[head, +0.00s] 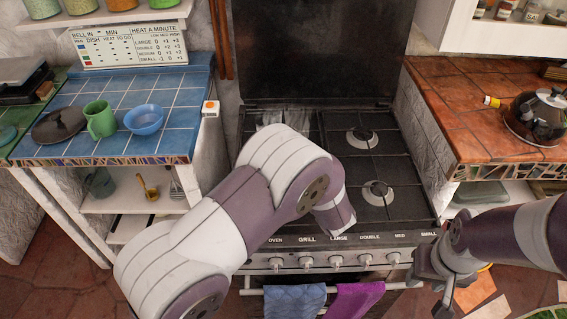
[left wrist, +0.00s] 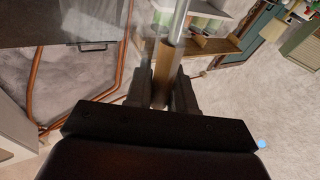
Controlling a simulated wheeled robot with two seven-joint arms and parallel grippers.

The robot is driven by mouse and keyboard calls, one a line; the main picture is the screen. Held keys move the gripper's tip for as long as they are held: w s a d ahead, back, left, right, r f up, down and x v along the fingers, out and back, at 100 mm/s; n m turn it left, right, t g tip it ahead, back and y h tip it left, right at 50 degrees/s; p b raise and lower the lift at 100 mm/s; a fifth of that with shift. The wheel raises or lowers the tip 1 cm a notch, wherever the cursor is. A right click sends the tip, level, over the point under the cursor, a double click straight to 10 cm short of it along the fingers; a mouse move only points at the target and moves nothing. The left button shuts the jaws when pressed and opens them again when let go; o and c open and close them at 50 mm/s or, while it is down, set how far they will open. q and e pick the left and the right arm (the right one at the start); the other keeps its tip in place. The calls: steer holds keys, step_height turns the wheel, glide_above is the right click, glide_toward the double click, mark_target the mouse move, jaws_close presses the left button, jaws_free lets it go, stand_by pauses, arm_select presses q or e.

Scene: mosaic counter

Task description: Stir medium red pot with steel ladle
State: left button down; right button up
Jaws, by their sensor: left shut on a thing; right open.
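My left gripper (left wrist: 162,92) is shut on the tan handle of the steel ladle (left wrist: 164,62) in the left wrist view. The ladle's grey metal shaft runs up out of that frame, and its bowl is out of sight. In the head view my left arm reaches over the left part of the stove (head: 400,190) and hides its own gripper and the ladle. I see no red pot in either view; my arm may hide it. My right gripper (head: 437,285) is open and empty in front of the stove's right corner.
On the left blue-tiled counter (head: 88,98) stand a green mug (head: 100,119), a blue bowl (head: 144,120) and a dark pan or lid (head: 58,126). A dark kettle (head: 538,116) stands on the right counter (head: 450,100). The right burners are bare. Towels (head: 295,300) hang in front.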

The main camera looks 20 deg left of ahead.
arm_select(q)
step_height(320, 180, up, 15)
steer(key=s+p, duration=0.2)
steer(key=p, duration=0.9)
steer(key=shift+d+f+p, duration=0.2)
steer(key=shift+d+p, duration=0.1)
